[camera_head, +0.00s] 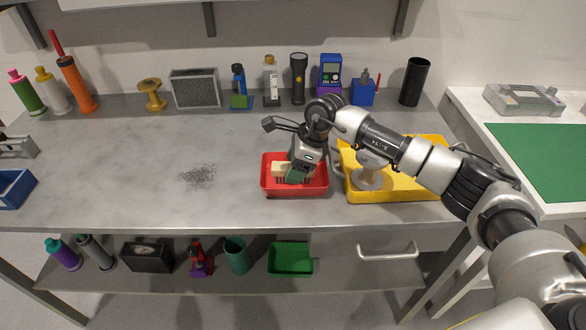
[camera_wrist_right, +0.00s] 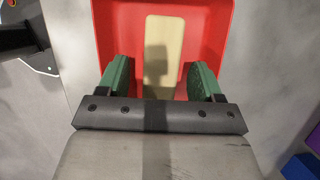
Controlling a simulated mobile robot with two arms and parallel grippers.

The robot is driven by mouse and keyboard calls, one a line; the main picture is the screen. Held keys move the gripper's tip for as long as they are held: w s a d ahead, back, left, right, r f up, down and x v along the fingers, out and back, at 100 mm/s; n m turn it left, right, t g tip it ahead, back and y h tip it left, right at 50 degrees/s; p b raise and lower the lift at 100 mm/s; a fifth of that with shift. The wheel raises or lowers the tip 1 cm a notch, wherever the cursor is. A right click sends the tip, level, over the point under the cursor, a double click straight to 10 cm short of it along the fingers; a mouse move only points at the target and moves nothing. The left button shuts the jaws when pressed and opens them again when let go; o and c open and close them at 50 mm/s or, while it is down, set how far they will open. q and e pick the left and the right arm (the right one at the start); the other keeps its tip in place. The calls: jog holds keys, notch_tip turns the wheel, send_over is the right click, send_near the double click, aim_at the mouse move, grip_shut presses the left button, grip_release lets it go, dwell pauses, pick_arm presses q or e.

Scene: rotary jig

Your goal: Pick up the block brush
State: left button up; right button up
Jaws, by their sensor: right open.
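The block brush (camera_head: 280,169) shows in the head view as a pale wooden block with bristles below, lying in a red tray (camera_head: 295,190) on the grey workbench. In the right wrist view, the brush (camera_wrist_right: 164,50) is a long pale block inside the red tray (camera_wrist_right: 110,30). My right gripper (camera_head: 297,178) is over the tray, partly covering the brush. In the right wrist view its green fingers (camera_wrist_right: 160,75) are open, one on each side of the brush, with gaps visible. My left gripper is not in view.
A yellow tray (camera_head: 420,187) with a grey-white round item (camera_head: 371,178) stands right of the red tray. Dark filings (camera_head: 198,177) lie on the bench to the left. Bottles, a flashlight (camera_head: 299,78) and other items line the back.

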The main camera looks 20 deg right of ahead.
jog(key=shift+w+a+f, duration=0.1)
jog(key=shift+a+f, duration=0.15)
jog(key=shift+f, duration=0.45)
jog(key=shift+f+b, duration=0.25)
jog(key=shift+b, duration=0.1)
jog(key=c, duration=1)
jog(key=shift+r+p, duration=0.35)
jog(key=shift+r, duration=0.3)
jog(key=shift+c, duration=0.2)
notch_tip(320, 180, up, 9)
jog(key=shift+r+b, duration=0.2)
jog(key=shift+b, duration=0.4)
